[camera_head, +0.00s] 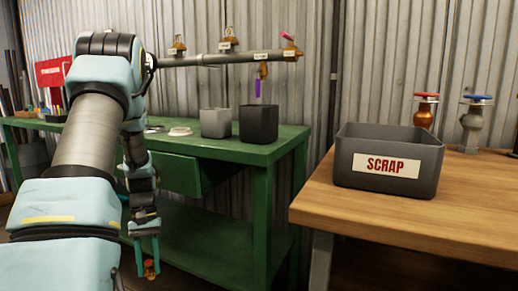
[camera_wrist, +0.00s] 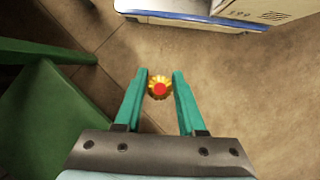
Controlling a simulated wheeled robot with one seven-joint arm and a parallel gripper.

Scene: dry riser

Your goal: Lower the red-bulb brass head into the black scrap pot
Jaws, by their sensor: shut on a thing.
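My gripper (camera_head: 147,262) hangs low in front of the green bench, pointing down. In the wrist view my gripper (camera_wrist: 160,75) has its two teal fingers shut on a small brass head (camera_wrist: 159,90) with a red bulb at its centre. The brass head shows small at the fingertips in the head view (camera_head: 151,268), below bench-top height. A black pot (camera_head: 259,124) stands on the green bench, up and to the right of my gripper and well apart from it. Its inside bottom is hidden.
A grey pot (camera_head: 215,123) stands left of the black pot on the green bench (camera_head: 284,146). A pipe (camera_head: 225,59) with several heads runs above. A dark bin labelled SCRAP (camera_head: 388,160) sits on the wooden table (camera_head: 455,215), near two valves.

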